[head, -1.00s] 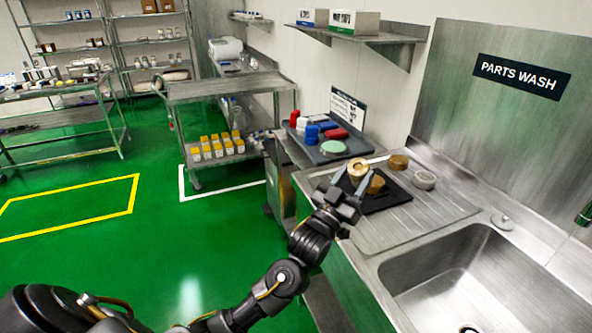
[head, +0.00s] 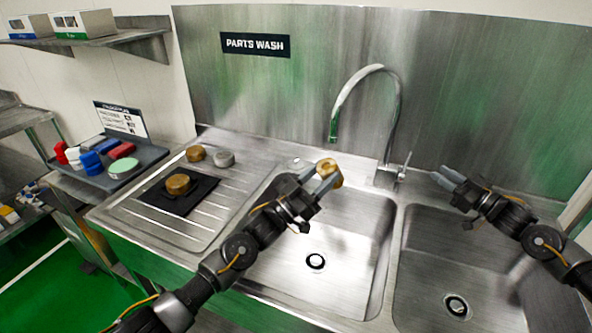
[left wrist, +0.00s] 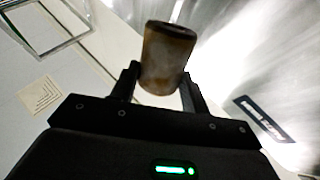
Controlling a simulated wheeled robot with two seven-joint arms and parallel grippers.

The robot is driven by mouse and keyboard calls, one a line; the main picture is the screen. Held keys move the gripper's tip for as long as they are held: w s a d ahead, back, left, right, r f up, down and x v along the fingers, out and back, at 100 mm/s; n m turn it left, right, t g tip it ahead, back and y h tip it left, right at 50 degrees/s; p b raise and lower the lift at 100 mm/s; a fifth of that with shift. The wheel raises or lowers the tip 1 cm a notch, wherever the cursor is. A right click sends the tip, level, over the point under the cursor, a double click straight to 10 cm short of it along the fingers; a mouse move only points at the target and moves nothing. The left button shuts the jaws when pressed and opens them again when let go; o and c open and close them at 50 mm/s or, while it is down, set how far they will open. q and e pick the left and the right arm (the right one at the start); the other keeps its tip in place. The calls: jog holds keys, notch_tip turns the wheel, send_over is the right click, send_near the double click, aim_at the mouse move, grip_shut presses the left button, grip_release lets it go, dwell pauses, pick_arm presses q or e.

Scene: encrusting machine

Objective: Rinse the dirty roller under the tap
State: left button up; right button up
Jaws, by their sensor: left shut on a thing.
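My left gripper (head: 322,183) is shut on a brown-stained tan roller (head: 329,173), held above the left basin. In the left wrist view the roller (left wrist: 167,58) sits between the two fingers (left wrist: 160,85). The tap (head: 392,110) curves over from behind the basins. Its spout end appears just above the roller in the head view; I cannot tell whether they line up in depth. No water stream shows. The tap's lever (head: 403,170) is at its base. My right gripper (head: 451,180) is over the right basin, empty, with its fingers apart.
The left basin (head: 345,270) and right basin (head: 480,270) are empty. On the drainboard (head: 130,222) are a black mat (head: 160,201) with a brown roller (head: 178,184) on it, another brown piece (head: 195,154) and a grey piece (head: 224,158). A dark tray (head: 143,160) holds coloured parts.

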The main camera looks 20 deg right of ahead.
pick_arm(q)
jog(key=shift+w+d+f, duration=0.15)
jog(key=shift+w+d, duration=0.15)
jog(key=shift+w, duration=0.5)
jog(key=shift+w+d+f, duration=0.2)
jog(key=shift+w+d, duration=0.15)
jog(key=shift+w, duration=0.4)
jog(key=shift+w+d+f, duration=0.15)
jog(key=shift+w+d, duration=0.15)
jog(key=shift+w, duration=0.5)
pick_arm(e)
jog(key=shift+c, duration=0.5)
jog(key=c, duration=0.5)
jog(key=shift+s+f, duration=0.15)
jog(key=shift+f, duration=0.25)
grip_shut()
jog(key=s+n, duration=0.1)
jog(key=n, duration=0.5)
jog(key=s+a+n, duration=0.1)
jog(key=s+n, duration=0.1)
jog(key=n, duration=0.4)
jog(key=s+a+f+n, duration=0.1)
jog(key=s+n, duration=0.1)
jog(key=n, duration=0.4)
jog(key=shift+s+a, duration=0.15)
jog(key=shift+a, duration=0.05)
